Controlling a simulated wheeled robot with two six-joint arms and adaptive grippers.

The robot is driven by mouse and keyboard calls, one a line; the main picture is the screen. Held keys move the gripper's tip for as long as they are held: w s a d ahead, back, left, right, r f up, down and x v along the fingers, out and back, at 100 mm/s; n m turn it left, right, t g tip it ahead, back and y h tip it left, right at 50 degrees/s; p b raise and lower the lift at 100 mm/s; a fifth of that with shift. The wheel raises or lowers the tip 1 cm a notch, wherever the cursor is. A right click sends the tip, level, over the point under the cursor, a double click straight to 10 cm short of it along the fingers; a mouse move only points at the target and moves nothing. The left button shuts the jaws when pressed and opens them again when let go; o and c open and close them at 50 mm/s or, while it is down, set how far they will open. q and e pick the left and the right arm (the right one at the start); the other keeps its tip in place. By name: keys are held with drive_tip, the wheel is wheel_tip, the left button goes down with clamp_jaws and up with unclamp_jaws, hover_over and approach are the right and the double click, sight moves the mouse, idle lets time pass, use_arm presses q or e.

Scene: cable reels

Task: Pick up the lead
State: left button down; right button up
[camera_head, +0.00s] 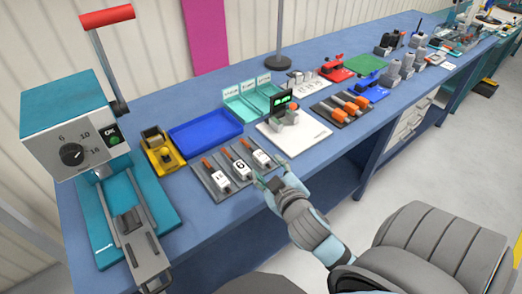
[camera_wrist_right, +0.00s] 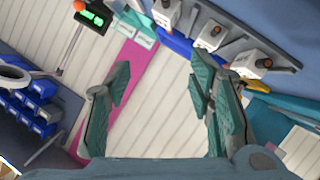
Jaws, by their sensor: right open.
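Three short pieces with orange ends and white numbered tags lie side by side on a dark tray (camera_head: 217,194) near the bench's front edge. I cannot tell which piece, if any, is the lead. The middle piece (camera_head: 240,166) is tagged 6; the right piece (camera_head: 261,157) lies closest to my right gripper. My right gripper (camera_head: 268,181) is open and empty beside the tray's right end, at the bench's front edge. In the right wrist view my right gripper (camera_wrist_right: 162,95) shows spread fingers with only wall between them; the tagged pieces (camera_wrist_right: 207,35) are at upper right, apart from the fingers. My left gripper is not in view.
A blue tray (camera_head: 205,137) and a yellow device (camera_head: 160,152) stand behind the dark tray. A teal machine with a red-handled lever (camera_head: 107,16) fills the left. A white-based device with a green display (camera_head: 283,97) stands to the right. More orange-handled tools (camera_head: 343,108) lie beyond.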

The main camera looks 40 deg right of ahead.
drive_tip(key=w+a+r+n+t+y, duration=0.1)
drive_tip(key=w+r+n+t, duration=0.25)
drive_tip(key=r, duration=0.35)
drive_tip(key=w+a+r+n+t+y, duration=0.1)
drive_tip(key=w+a+r+n+t, duration=0.2)
drive_tip(key=r, duration=0.5)
drive_tip(key=a+r+n+y, duration=0.8)
drive_tip(key=a+n+y, duration=0.2)
drive_tip(key=n+y, duration=0.8)
drive_tip(key=n+g+h+b, duration=0.7)
drive_tip(key=n+g+h, duration=0.2)
drive_tip(key=g+h, duration=0.65)
hover_over(261, 156)
drive_tip(key=s, duration=0.3)
drive_tip(key=f, duration=2.3)
drive_tip(key=shift+w+d+f, duration=0.2)
drive_tip(key=shift+w, duration=0.05)
drive_tip(key=x, duration=0.6)
drive_tip(key=shift+a+p, duration=0.15)
drive_tip(key=shift+p, duration=0.15)
drive_tip(key=shift+w+f, duration=0.1)
drive_tip(key=shift+c, duration=0.5)
